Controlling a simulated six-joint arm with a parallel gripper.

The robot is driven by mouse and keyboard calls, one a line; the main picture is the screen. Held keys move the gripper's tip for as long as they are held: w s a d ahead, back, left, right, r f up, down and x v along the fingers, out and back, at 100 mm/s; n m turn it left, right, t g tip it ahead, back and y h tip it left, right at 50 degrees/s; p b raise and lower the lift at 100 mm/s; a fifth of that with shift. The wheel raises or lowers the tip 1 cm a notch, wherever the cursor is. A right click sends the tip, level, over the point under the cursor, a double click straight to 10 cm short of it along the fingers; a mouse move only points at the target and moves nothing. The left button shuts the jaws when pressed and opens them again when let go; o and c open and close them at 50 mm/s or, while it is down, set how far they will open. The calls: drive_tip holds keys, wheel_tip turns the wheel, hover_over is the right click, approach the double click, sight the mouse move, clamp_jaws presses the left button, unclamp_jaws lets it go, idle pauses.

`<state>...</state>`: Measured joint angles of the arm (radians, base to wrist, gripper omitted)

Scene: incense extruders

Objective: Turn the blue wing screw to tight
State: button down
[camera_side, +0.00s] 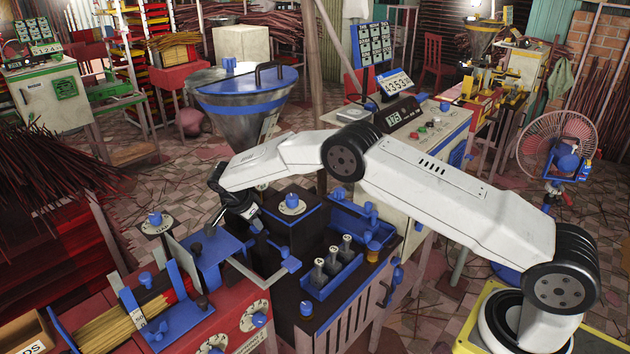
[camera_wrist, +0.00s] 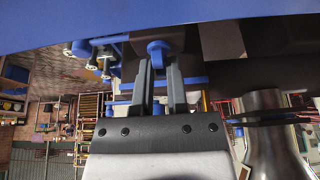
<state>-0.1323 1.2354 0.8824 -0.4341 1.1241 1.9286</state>
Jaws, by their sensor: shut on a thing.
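In the wrist view, a small blue screw head (camera_wrist: 158,47) sits between the two grey fingertips of my gripper (camera_wrist: 159,64). The fingers are close on either side of it, and it reads as the blue wing screw. Its wings are partly hidden by the fingers. In the side view, my gripper (camera_side: 255,222) is low at the machine, left of a blue knob on a round dial (camera_side: 292,203). The screw itself cannot be told apart from the gripper there. Whether it is tight or loose does not show.
A blue tray with several grey nozzles (camera_side: 332,270) stands right of my gripper. A large metal hopper (camera_side: 243,120) rises behind.

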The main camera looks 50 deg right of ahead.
drive_tip(key=c, duration=0.6)
unclamp_jaws()
drive_tip(key=shift+a+f, duration=0.1)
drive_tip(key=shift+a, duration=0.05)
drive_tip(key=shift+c, duration=0.2)
drive_tip(key=v, duration=0.8)
